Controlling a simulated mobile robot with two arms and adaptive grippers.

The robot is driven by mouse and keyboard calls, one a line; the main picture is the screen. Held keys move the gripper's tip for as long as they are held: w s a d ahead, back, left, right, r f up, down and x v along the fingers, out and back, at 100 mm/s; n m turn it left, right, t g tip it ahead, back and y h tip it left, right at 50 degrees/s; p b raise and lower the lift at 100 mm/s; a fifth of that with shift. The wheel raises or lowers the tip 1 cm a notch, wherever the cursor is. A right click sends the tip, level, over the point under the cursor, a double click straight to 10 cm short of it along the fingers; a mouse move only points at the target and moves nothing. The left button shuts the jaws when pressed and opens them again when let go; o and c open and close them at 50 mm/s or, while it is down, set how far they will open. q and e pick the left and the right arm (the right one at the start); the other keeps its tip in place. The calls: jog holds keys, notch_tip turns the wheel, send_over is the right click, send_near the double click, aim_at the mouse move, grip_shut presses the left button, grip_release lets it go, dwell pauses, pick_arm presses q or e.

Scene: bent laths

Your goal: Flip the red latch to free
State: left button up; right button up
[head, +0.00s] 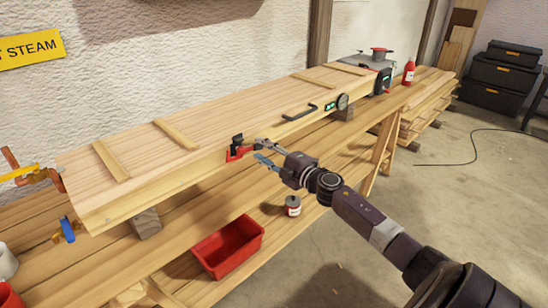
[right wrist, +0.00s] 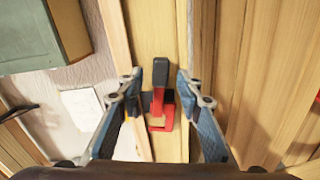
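The red latch (head: 238,153) is mounted on the front face of the long wooden steam box (head: 200,168), left of its middle. It has a black upper part and a red looped lower part. In the right wrist view the latch (right wrist: 161,108) sits between the fingers, with its black part upward. My right gripper (head: 262,150) is open beside the latch, its two fingers spread apart. In the right wrist view the right gripper (right wrist: 167,82) shows a gap on both sides of the latch. My left gripper is not in view.
A red bin (head: 229,246) and a small can (head: 293,206) stand below.

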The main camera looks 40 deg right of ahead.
jog(key=s, duration=1.1)
jog(key=shift+s+d, duration=0.2)
jog(key=shift+d, duration=0.25)
